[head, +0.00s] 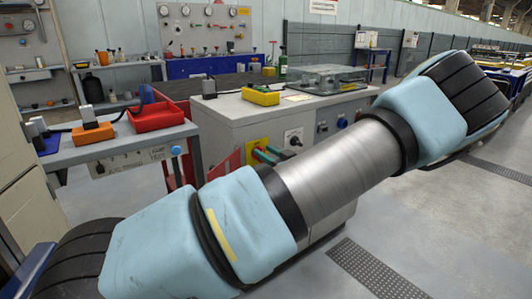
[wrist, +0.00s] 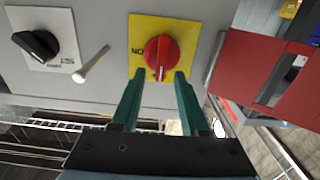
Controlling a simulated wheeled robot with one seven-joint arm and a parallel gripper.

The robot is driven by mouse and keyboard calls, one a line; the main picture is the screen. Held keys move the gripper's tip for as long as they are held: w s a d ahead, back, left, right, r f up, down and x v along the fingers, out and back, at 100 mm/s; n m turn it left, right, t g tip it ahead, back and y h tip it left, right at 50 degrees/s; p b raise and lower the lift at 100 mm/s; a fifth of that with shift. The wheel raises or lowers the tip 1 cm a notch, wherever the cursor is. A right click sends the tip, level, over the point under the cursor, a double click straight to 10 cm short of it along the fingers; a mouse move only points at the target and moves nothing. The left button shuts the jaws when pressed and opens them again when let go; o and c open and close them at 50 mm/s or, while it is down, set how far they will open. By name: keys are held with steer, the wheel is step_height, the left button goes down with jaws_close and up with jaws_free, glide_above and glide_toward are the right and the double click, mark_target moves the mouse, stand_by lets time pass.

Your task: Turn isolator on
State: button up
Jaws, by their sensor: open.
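A red rotary knob (wrist: 160,52) sits on a yellow plate (wrist: 192,35) on the grey cabinet front. The letters "NO" show at the plate's left edge, and a light mark on the knob points down in the wrist view. My gripper (wrist: 158,74) has two green fingers, open and empty, with their tips near the lower left and lower right of the knob; I cannot tell whether they touch it.
A black knob (wrist: 37,44) on a white plate and a pale lever (wrist: 92,64) are left of the yellow plate in the wrist view. A red panel (wrist: 255,65) stands at right. My arm crosses the foreground.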

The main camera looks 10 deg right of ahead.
steer(key=shift+w, duration=0.15)
jaws_close()
stand_by(0.5)
